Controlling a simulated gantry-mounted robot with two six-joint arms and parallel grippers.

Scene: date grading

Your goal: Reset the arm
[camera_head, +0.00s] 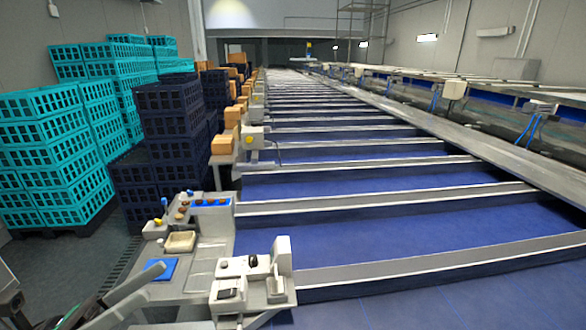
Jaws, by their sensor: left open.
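My left gripper (120,288) is at the bottom left corner, beside the near end of the grey workstation. It is open, and nothing shows between its fingers. One long grey finger reaches up and right towards a blue pad (165,269) on the worktop. The other finger is dark and partly cut off by the frame's lower edge. Whether the gripper touches the worktop I cannot tell. My right gripper is not in view.
The grey worktop (205,265) carries a beige tray (180,242), a blue strip with small brown items (205,202) and a control box (250,280). Blue conveyor lanes (380,235) run right. Teal crates (45,150) and dark crates (165,110) are stacked left.

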